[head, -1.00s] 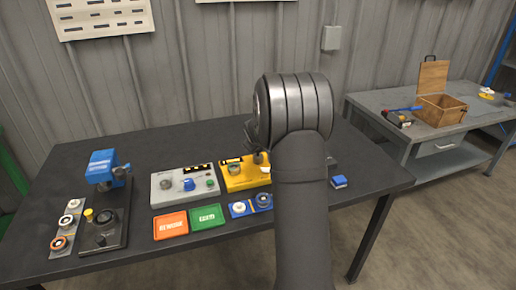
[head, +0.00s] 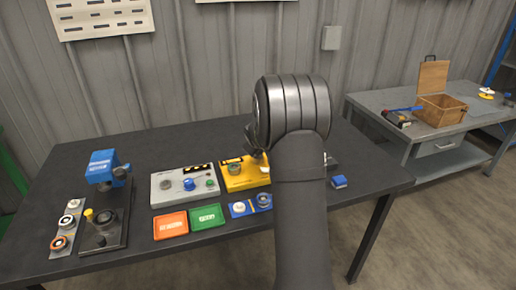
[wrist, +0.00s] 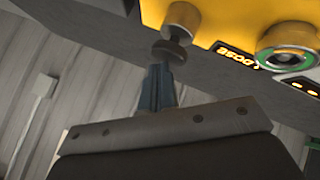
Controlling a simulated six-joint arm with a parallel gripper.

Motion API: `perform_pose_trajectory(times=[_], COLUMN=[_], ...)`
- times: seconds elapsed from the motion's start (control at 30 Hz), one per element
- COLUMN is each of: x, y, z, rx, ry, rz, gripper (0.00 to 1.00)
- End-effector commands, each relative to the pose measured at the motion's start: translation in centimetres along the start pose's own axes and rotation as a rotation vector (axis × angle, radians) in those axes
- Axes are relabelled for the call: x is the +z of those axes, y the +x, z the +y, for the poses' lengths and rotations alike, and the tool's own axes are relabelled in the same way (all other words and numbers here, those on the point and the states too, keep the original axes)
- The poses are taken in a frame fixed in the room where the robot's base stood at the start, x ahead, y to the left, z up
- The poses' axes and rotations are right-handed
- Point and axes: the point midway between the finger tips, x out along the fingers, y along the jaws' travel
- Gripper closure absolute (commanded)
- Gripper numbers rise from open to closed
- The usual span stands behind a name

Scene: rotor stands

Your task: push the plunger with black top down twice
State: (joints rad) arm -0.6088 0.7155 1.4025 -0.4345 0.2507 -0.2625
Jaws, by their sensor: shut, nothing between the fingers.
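The yellow box (head: 238,183) stands on the dark table, partly hidden behind my arm. In the wrist view the yellow box (wrist: 230,18) is at the top edge. A metal plunger post sticks out of it and ends in a dark, disc-shaped plunger top (wrist: 170,50). My gripper (wrist: 163,70) is shut and empty, its tips right at this dark top and overlapping it in the picture. I cannot tell if they touch or how far the plunger is pressed. In the head view my arm hides the plunger and most of the gripper.
A grey control box (head: 172,194) stands left of the yellow box. Orange (head: 171,225) and green (head: 207,216) trays and a blue block with round parts (head: 240,207) lie in front. A blue-headed stand (head: 107,170) is at the left. A small blue block (head: 339,182) lies right of my arm.

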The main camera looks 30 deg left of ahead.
Motion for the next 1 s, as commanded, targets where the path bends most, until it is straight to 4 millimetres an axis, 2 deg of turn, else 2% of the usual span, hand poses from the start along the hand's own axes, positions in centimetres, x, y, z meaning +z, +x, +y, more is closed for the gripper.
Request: perform_pose_trajectory(times=[1.0], x=[0.49], y=[0.6], z=[-0.48], rx=[-0.001], ry=[0.001], rz=[-0.002], gripper=[1.0])
